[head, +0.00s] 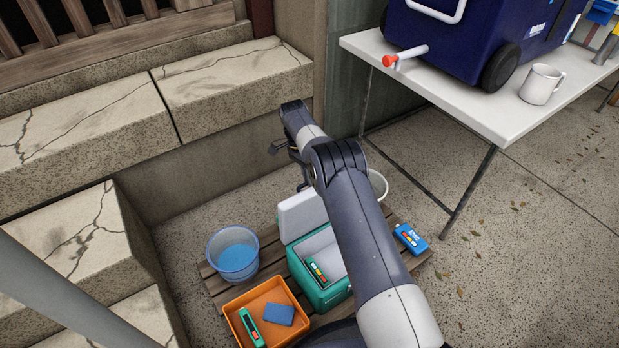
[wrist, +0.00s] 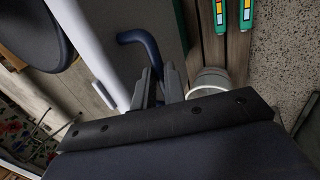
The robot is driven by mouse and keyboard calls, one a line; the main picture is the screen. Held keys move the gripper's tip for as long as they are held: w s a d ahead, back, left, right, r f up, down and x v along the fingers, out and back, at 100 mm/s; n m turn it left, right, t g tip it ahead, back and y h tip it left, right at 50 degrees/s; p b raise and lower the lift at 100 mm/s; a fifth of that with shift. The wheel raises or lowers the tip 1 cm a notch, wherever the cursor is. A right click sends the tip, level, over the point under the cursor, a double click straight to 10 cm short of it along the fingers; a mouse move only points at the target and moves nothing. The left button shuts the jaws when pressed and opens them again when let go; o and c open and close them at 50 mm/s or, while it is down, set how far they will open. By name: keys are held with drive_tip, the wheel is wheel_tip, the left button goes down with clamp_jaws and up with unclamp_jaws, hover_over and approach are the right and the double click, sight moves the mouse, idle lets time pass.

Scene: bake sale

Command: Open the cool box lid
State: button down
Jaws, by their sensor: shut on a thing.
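The cool box (head: 318,292) is a small teal box on a wooden pallet, at the lower middle of the head view. Its pale lid (head: 302,214) stands raised at the back, so the inside shows. A green pack with coloured marks (head: 316,271) lies at the opening. My gripper (head: 304,184) is above the lid's upper edge, partly hidden by its own wrist. In the wrist view, the gripper (wrist: 159,88) is shut on a dark blue bent handle (wrist: 136,38), which runs along a grey panel with a white edge. My arm covers the box's right side in the head view.
A blue bucket (head: 233,256) and an orange tray (head: 243,303) holding a blue sponge (head: 279,314) stand left of the box. A blue pack (head: 410,239) is at right. Stone steps (head: 60,125) bound the left; a white table (head: 480,112) stands upper right.

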drive_tip(key=shift+s+f, duration=0.25)
drive_tip(key=shift+f, duration=0.25)
drive_tip(key=c, duration=1.8)
unclamp_jaws()
drive_tip(key=o, duration=0.3)
drive_tip(key=shift+w+r, duration=0.15)
wheel_tip(320, 180, up, 10)
drive_tip(key=p, duration=0.3)
